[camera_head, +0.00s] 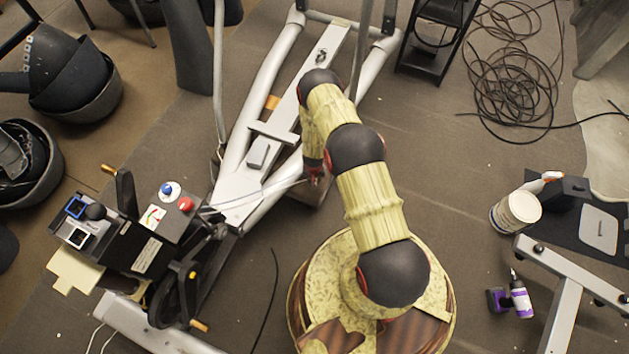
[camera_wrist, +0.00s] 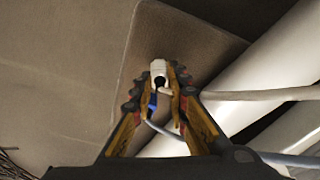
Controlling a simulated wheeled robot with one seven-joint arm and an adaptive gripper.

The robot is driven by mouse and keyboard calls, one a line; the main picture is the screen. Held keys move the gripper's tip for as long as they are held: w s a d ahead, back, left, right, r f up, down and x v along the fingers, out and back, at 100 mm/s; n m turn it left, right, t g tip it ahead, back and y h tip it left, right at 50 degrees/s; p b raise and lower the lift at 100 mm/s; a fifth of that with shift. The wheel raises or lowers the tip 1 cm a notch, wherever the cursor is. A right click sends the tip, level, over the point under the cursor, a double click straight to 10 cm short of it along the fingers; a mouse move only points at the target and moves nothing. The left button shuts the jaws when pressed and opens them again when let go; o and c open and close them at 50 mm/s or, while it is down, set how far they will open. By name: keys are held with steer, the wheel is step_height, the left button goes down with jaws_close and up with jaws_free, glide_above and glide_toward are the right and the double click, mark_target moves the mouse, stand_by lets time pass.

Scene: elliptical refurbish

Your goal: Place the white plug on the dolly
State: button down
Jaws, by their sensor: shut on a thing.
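The white plug (camera_wrist: 158,69) is between the fingertips of my gripper (camera_wrist: 160,88) in the wrist view. My gripper is shut on it, and a pale cable runs from it to the right. A small blue part shows between the fingers, behind the plug. A flat brown board with a rounded corner (camera_wrist: 190,38), which may be the dolly, lies below the plug; I cannot tell the height between them. In the head view my gripper (camera_head: 314,176) is partly hidden by my arm, beside the elliptical machine's frame. The plug itself cannot be made out there.
The grey elliptical frame (camera_head: 262,95) runs diagonally beside my gripper, with its black console (camera_head: 140,230) at the lower left. Floor right of my arm is mostly clear.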

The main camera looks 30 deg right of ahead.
steer(key=c, duration=1.7)
jaws_free()
steer(key=shift+c, duration=0.2)
